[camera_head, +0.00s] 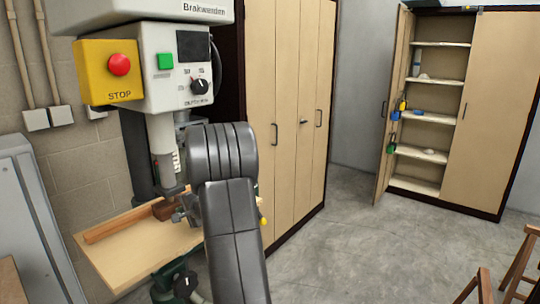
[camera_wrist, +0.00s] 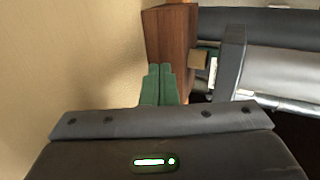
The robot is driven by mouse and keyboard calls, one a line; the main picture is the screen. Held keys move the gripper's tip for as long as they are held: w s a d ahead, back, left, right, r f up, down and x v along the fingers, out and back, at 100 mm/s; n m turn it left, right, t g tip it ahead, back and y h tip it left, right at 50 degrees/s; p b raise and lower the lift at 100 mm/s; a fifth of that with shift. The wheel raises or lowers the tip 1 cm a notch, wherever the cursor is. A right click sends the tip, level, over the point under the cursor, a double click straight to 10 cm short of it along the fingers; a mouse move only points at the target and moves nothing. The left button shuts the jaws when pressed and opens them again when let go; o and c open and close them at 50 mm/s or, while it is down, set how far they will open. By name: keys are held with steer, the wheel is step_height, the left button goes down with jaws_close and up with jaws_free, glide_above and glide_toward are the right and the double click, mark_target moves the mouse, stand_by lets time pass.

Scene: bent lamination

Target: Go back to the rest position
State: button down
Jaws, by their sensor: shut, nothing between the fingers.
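My gripper (camera_wrist: 160,69) shows in the wrist view with its two green fingers together, shut and empty. The fingertips are close to a dark brown wooden block (camera_wrist: 168,40); I cannot tell whether they touch it. In the head view my dark arm reaches to the drill press (camera_head: 165,75), and its end is low beside the press's wooden table board (camera_head: 150,252). The arm hides much of the gripper there. The brown block (camera_head: 166,209) sits on the board below the spindle, at the end of a wooden strip (camera_head: 122,223).
The press carries a yellow box with a red stop button (camera_head: 119,65). A tall closed cabinet (camera_head: 290,100) stands right behind my arm. An open cabinet (camera_head: 425,117) with shelves is at the back right. Wooden legs (camera_head: 518,265) show at lower right. The grey floor (camera_head: 345,240) between is clear.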

steer(key=shift+w+a, duration=0.1)
stand_by(0.4)
steer(key=shift+s+d+b, duration=0.25)
steer(key=shift+d+b, duration=0.1)
steer(key=shift+b, duration=0.05)
steer(key=s+d+b, duration=0.1)
steer(key=d, duration=0.1)
steer(key=s+d+b, duration=0.3)
steer(key=s+d, duration=0.1)
steer(key=shift+s+d+r, duration=0.1)
steer(key=shift+d+r, duration=0.25)
steer(key=shift+r, duration=0.05)
steer(key=w+a+p, duration=0.1)
steer(key=a, duration=0.1)
steer(key=w+a+p, duration=0.3)
steer(key=w+a, duration=0.1)
steer(key=shift+w+a+f+p, duration=0.1)
steer(key=shift+a+f+p, duration=0.1)
steer(key=shift+a+p, duration=0.2)
steer(key=shift+w+a+f, duration=0.1)
steer(key=shift+w+f, duration=0.05)
steer(key=shift+f, duration=0.05)
steer(key=s+d, duration=0.2)
steer(key=d, duration=0.1)
steer(key=s+d+b, duration=0.1)
steer(key=s+d, duration=0.2)
steer(key=shift+s+d, duration=0.1)
steer(key=shift+d, duration=0.1)
